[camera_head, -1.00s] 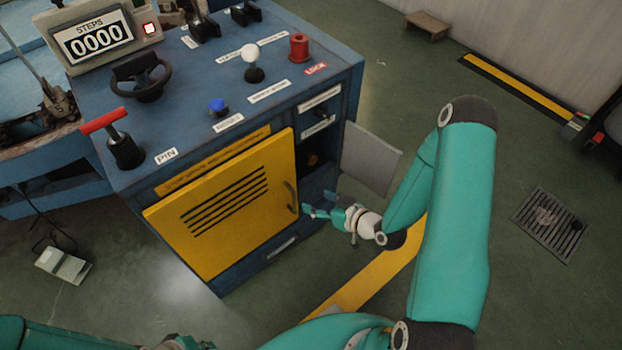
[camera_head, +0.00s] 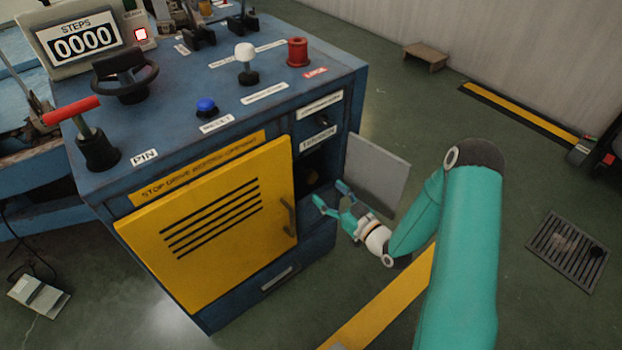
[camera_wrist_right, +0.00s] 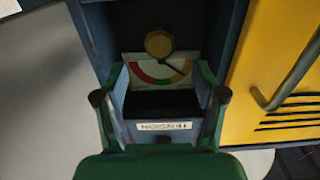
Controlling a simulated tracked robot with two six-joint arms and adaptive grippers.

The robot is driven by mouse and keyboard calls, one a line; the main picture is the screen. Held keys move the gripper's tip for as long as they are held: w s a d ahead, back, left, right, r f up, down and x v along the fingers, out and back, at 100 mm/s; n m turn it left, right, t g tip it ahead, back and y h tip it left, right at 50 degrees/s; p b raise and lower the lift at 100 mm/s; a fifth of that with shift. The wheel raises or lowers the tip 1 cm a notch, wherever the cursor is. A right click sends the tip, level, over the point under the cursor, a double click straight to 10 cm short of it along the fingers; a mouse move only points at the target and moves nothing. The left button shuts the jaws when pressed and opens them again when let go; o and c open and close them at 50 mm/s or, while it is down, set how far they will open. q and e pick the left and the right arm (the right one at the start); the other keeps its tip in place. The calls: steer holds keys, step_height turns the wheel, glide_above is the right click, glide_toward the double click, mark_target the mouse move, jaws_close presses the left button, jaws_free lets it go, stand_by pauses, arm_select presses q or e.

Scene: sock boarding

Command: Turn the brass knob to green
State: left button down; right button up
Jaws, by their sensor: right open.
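In the head view the knob (camera_head: 312,176) is small and dim in the shadowed opening. My right gripper (camera_head: 331,194) is open and empty just outside the opening, apart from the knob. In the wrist view its fingers (camera_wrist_right: 160,85) frame the dial. My left gripper is out of view.
A yellow door (camera_head: 210,225) with a handle stands left of the opening. A grey panel (camera_head: 376,172) stands open on the right, close to my right gripper. A TENSION label (camera_head: 318,138) is above the opening. Controls cover the blue cabinet top (camera_head: 170,120).

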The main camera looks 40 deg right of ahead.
mark_target(313, 180)
steer(key=w, duration=0.5)
steer(key=w+b, duration=0.1)
steer(key=w, duration=0.2)
steer(key=shift+w+a, duration=0.1)
steer(key=shift+a, duration=0.25)
steer(key=c, duration=1.1)
steer(key=shift+c, duration=0.2)
steer(key=shift+f+m, duration=0.1)
steer(key=shift+m, duration=0.2)
